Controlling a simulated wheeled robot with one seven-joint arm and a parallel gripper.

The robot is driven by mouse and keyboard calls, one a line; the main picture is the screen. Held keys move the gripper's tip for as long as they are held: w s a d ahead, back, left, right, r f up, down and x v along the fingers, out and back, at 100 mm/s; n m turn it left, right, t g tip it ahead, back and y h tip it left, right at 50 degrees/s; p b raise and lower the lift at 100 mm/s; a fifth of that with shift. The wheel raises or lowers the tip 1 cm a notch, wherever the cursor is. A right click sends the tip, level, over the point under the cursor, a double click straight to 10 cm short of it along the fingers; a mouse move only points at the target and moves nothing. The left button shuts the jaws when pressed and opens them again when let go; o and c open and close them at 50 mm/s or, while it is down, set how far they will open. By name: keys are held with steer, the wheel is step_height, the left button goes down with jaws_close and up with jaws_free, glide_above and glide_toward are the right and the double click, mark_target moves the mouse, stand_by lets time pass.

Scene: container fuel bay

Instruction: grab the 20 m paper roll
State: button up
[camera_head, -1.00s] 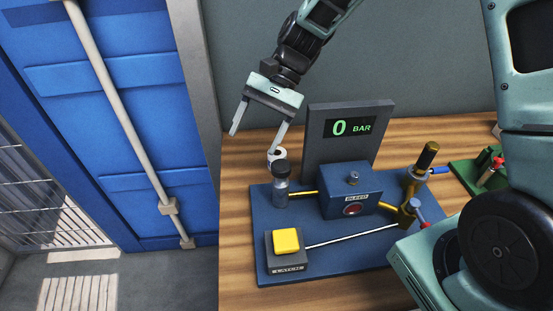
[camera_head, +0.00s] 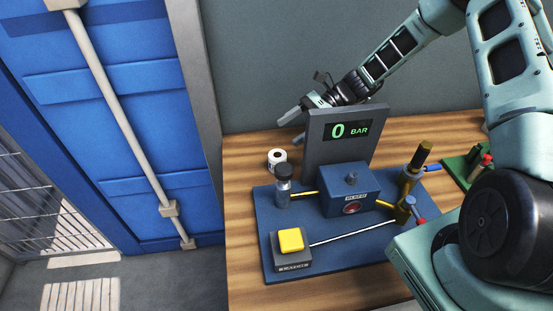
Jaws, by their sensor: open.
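My gripper (camera_head: 285,128) is up at the back, beyond the top left corner of the panel and above the roll's level. Its fingers point left and hold nothing that I can see. The panel hides part of it. The roll stands free, apart from the gripper.
The grey panel (camera_head: 343,130) reading 0 BAR stands upright between my arm and the roll. A green fixture (camera_head: 468,168) is at right. Bare wood lies left.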

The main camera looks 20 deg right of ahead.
steer(key=p, duration=0.2)
glide_toward(272, 164)
steer(key=shift+w+a+f, duration=0.25)
steer(key=shift+a+f, duration=0.2)
steer(key=shift+w+a+f, duration=0.2)
steer(key=shift+a+f, duration=0.25)
steer(key=shift+f, duration=0.05)
steer(key=shift+a+f, duration=0.15)
steer(key=shift+f, duration=0.15)
steer(key=p+x, duration=0.3)
steer(key=x, duration=0.3)
steer(key=shift+a, duration=0.35)
steer(key=shift+a+f, duration=0.2)
steer(key=shift+f, duration=0.05)
steer(key=c, duration=1.1)
